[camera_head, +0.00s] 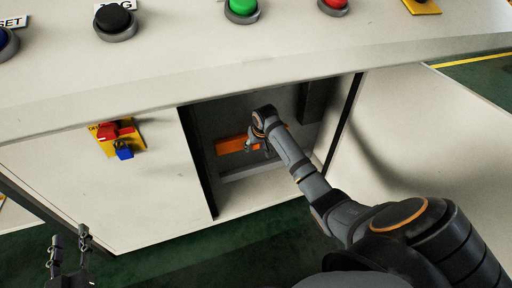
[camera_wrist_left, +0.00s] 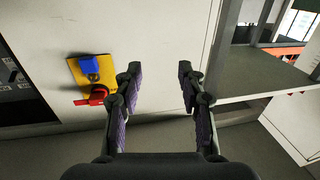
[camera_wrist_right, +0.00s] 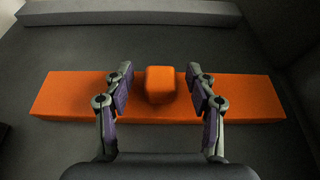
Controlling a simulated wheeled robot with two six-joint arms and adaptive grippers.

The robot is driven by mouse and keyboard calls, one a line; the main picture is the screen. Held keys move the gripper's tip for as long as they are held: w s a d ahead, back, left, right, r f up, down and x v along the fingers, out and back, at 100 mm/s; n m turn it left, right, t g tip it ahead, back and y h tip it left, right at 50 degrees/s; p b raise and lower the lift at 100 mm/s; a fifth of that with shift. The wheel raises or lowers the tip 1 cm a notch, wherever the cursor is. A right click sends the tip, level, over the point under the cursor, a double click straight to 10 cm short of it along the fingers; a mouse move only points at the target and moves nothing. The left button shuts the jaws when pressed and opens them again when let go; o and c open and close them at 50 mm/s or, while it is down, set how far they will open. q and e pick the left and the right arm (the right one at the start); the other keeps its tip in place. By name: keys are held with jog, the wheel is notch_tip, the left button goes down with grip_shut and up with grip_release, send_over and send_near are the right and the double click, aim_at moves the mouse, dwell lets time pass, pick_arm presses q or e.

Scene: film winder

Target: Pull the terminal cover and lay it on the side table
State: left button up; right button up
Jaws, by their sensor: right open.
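The orange terminal cover (camera_head: 232,145) is a long bar on the back panel inside the open cabinet. In the right wrist view the terminal cover (camera_wrist_right: 70,96) spans most of the picture, with a raised orange knob (camera_wrist_right: 160,85) at its middle. My right gripper (camera_wrist_right: 160,78) is open, with one finger on each side of the knob and visible gaps to it. In the head view my right gripper (camera_head: 258,146) reaches inside the cabinet in front of the cover. My left gripper (camera_wrist_left: 155,75) is open and empty, outside the cabinet. The side table is not clearly identifiable.
The cabinet door (camera_head: 430,130) stands open at the right. A red switch with a blue padlock (camera_head: 124,150) is on the left front panel. Several push buttons (camera_head: 241,8) line the top. Green floor (camera_head: 180,255) lies in front.

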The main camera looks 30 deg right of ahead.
jog(key=shift+f, duration=0.15)
pick_arm(q)
jog(key=shift+w+r+t, duration=0.1)
jog(key=shift+r+t, duration=0.3)
jog(key=shift+r, duration=0.5)
pick_arm(e)
grip_shut()
